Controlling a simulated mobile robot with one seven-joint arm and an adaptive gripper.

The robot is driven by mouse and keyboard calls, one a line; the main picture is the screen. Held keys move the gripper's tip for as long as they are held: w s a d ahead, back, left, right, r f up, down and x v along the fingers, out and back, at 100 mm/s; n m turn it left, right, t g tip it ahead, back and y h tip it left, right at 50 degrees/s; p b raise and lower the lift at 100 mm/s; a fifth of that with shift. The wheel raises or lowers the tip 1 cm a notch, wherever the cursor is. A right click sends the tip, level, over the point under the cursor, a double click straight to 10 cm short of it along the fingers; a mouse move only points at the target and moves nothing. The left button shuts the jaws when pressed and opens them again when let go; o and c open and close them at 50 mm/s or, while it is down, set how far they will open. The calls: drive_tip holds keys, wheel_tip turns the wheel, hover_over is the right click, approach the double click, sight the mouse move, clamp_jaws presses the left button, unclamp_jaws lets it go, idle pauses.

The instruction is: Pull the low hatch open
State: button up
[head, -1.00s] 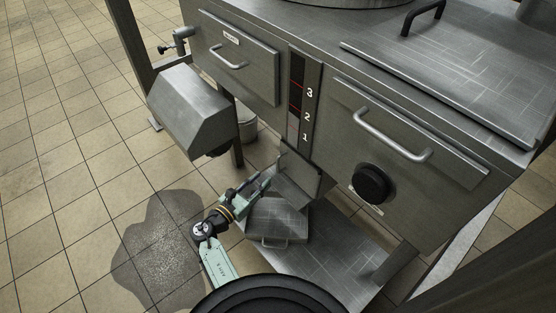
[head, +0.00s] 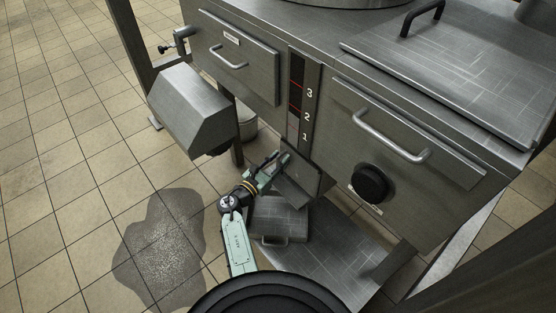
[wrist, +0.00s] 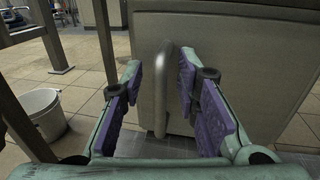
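The low hatch (wrist: 235,45) is a plain grey metal panel filling the upper right of the wrist view. An upright bar handle (wrist: 160,95) stands out from its left part. In the head view, the hatch (head: 304,168) hangs low under the numbered strip, and my gripper (head: 281,160) is at its left side. In the wrist view, my gripper (wrist: 160,78) is open, with its purple-padded fingers on either side of the handle's line. A clear gap shows between each finger and the bar. How deep the bar sits between the fingers is unclear.
A metal box with a small handle (head: 278,218) lies below, above a low shelf (head: 340,255). A slanted metal housing (head: 190,110) hangs at left. A white bucket (wrist: 40,115) stands on the floor. A wet patch (head: 165,245) marks the open tiled floor.

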drive_tip(key=shift+c, duration=0.5)
drive_tip(key=c, duration=0.6)
drive_tip(key=shift+a, duration=0.1)
drive_tip(key=shift+a+r, duration=0.1)
